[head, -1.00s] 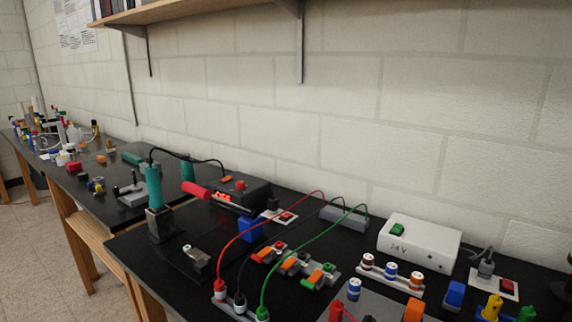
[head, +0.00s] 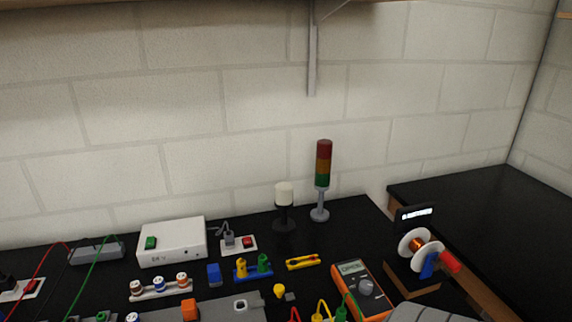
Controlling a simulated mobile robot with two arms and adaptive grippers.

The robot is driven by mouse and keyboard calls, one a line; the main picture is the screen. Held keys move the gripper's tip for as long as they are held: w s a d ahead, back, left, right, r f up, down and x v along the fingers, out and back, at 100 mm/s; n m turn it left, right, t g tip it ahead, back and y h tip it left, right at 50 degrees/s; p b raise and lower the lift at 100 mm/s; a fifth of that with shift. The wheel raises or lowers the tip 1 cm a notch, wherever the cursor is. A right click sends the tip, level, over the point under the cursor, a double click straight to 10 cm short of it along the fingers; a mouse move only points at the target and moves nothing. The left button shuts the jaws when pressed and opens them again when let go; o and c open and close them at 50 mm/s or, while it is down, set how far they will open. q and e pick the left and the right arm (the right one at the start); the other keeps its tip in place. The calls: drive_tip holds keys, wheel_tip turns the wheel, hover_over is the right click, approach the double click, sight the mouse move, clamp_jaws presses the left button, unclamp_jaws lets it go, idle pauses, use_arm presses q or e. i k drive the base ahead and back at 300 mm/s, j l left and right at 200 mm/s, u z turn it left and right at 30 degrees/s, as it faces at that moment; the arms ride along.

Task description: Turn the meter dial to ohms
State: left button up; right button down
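The meter (head: 361,289) is an orange-framed multimeter lying on the black bench at the lower right of the head view. Its lit display (head: 351,267) is at its far end. Its round grey dial (head: 366,286) sits below the display; the dial markings are too small to read. The lower end of the meter is partly hidden by leads and cut off by the frame edge.
Red, yellow and green plugs (head: 341,313) stand just left of the meter. A wire spool on a stand (head: 416,245) is to its right. A stack light (head: 322,180), a white-topped lamp (head: 284,200) and a white power supply box (head: 172,243) stand behind. A second black bench (head: 470,205) is beyond.

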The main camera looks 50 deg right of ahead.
sight(366, 287)
drive_tip(key=z, duration=2.2)
